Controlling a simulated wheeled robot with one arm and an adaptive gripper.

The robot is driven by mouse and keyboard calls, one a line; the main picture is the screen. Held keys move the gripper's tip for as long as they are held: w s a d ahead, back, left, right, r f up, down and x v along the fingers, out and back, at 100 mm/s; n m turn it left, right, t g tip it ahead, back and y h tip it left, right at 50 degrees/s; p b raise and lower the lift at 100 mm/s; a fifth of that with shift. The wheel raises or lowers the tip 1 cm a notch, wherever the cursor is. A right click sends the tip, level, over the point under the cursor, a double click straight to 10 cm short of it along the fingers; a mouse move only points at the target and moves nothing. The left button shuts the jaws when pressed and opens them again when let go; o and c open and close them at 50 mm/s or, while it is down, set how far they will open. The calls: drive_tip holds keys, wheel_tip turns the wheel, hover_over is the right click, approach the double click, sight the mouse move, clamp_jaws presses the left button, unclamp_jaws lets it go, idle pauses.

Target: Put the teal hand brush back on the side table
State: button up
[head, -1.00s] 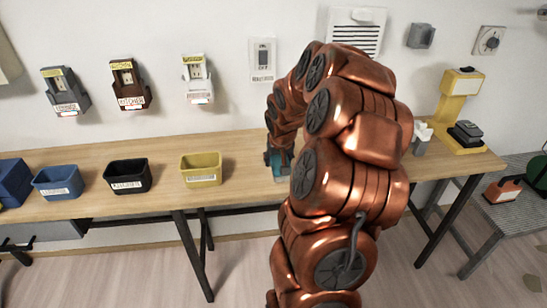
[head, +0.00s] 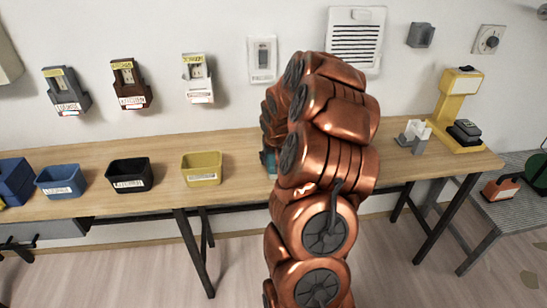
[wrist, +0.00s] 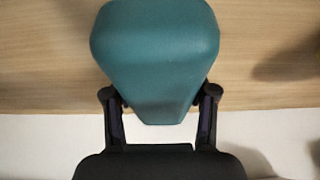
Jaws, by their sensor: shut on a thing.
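The teal hand brush (wrist: 155,45) fills the top middle of the wrist view, between the two dark fingers of my gripper (wrist: 160,95). My gripper is shut on it, with a finger at each side of its narrower end. Wood tabletop shows behind the brush; its height above the wood cannot be told. In the head view only a sliver of teal (head: 268,160) shows beside my copper arm, which hides the rest of the brush and the gripper. A low grey side table (head: 507,210) stands at the far right, partly cut off by the picture edge.
The long wooden workbench (head: 235,150) carries blue, black and yellow bins (head: 203,170) at left, a small grey-white holder (head: 413,137) and a yellow stand (head: 459,100) at right. An orange item (head: 500,188) and a green item (head: 537,172) sit on the side table.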

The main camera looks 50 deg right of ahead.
drive_tip(key=shift+f+b, duration=0.35)
drive_tip(key=shift+f, duration=0.05)
drive_tip(key=o, duration=1.2)
drive_tip(key=shift+r, duration=0.1)
drive_tip(key=shift+r+p, duration=0.2)
drive_tip(key=shift+p, duration=0.45)
